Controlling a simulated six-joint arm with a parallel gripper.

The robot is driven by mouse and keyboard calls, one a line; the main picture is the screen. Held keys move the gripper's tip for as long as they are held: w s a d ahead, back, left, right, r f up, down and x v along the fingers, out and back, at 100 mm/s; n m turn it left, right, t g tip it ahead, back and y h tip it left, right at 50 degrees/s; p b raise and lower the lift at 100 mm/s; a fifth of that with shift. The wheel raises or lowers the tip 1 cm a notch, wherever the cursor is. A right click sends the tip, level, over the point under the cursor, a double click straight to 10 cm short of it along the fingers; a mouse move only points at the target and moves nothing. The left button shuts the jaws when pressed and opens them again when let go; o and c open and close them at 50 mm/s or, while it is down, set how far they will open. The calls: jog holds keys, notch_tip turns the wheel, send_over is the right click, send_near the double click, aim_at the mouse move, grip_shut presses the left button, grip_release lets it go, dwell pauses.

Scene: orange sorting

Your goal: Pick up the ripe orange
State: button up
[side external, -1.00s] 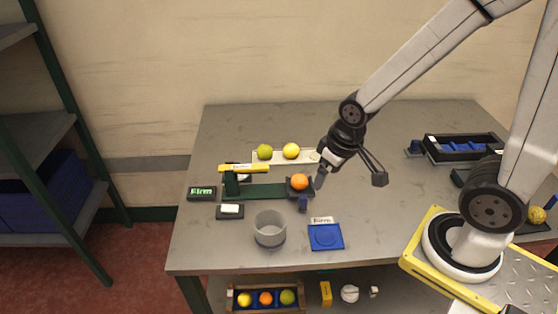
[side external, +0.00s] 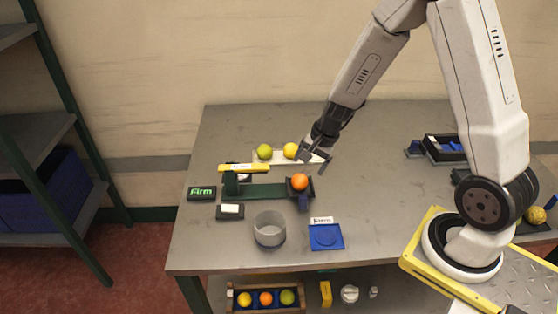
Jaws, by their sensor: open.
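The ripe orange (side external: 299,181) is a bright orange fruit. It sits in a small dark holder (side external: 311,189) at the right end of the green device on the table. My gripper (side external: 315,163) is open and empty, just above and slightly right of the orange, near the white tray. A green fruit (side external: 265,151) and a yellow fruit (side external: 290,150) rest on the white tray (side external: 277,159) behind the device.
In front are a grey cup (side external: 270,230) and a blue pad (side external: 326,236). A dark crate (side external: 454,148) stands at right. The table's middle right is clear.

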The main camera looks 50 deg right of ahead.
aim_at(302, 176)
jog(key=d+f+m, duration=0.1)
jog(key=w+d+f+m, duration=0.1)
jog(key=d+f+m, duration=0.1)
jog(key=shift+w+d+m, duration=0.1)
jog(key=shift+w+m, duration=0.3)
jog(key=shift+x, duration=1.25)
jog(key=shift+x, duration=2.6)
jog(key=shift+w, duration=0.1)
jog(key=c, duration=1.2)
jog(key=shift+r, duration=0.1)
